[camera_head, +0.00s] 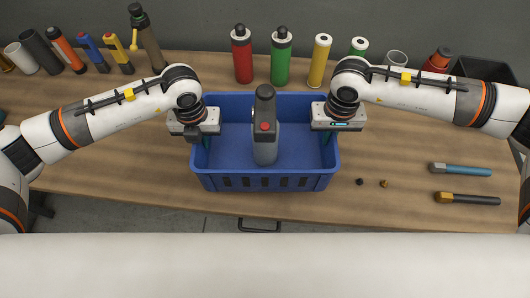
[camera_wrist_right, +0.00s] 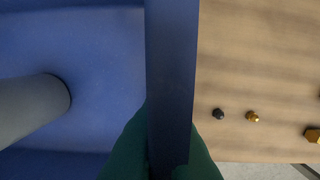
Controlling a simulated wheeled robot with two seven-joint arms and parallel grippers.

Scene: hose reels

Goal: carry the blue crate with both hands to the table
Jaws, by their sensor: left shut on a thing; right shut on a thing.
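The blue crate (camera_head: 225,172) is at the middle of the wooden table (camera_head: 110,155) in the head view, over its front part. I cannot tell whether its base touches the tabletop. A grey bottle-like thing with a dark top and a red button (camera_head: 265,145) stands in it. My left gripper (camera_head: 205,140) is shut on the crate's left wall. My right gripper (camera_head: 328,138) is shut on its right wall. In the right wrist view the green fingertips (camera_wrist_right: 160,160) sit on both sides of the crate's wall (camera_wrist_right: 171,70).
Red (camera_head: 241,58), green (camera_head: 281,60) and yellow (camera_head: 319,62) cylinders stand behind the crate. Several tools and tubes line the back left. Two small knobs (camera_head: 372,182) and two handled tools (camera_head: 465,185) lie to the right. The table's left part is clear.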

